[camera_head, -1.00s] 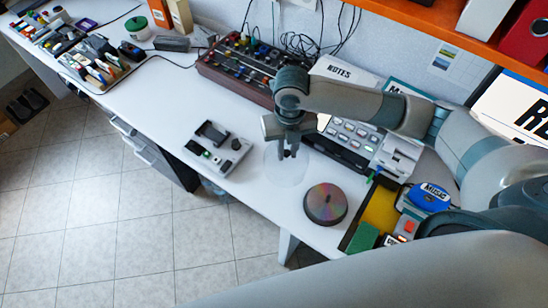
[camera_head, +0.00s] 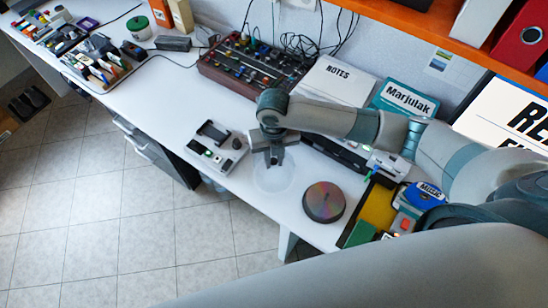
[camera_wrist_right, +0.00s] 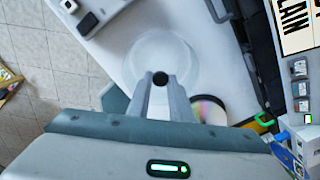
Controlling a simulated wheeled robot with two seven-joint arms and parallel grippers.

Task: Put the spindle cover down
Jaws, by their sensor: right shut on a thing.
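The spindle cover (camera_head: 274,180) is a clear, see-through round dome over the white desk, left of the stack of discs (camera_head: 323,202). My right gripper (camera_head: 273,160) points down at it from above. In the right wrist view, the fingers (camera_wrist_right: 160,82) are shut on a small dark knob at the cover's top, and the pale cover (camera_wrist_right: 150,50) spreads out around and beyond them. Whether its rim touches the desk cannot be told. The discs show partly behind the finger in the wrist view (camera_wrist_right: 209,110). My left gripper is not in view.
A grey device (camera_head: 218,147) stands just left of the cover. A mixer (camera_head: 250,70) and a keypad machine (camera_head: 340,150) stand behind. A yellow tray (camera_head: 378,208) is right of the discs. The desk's front edge is close to the cover.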

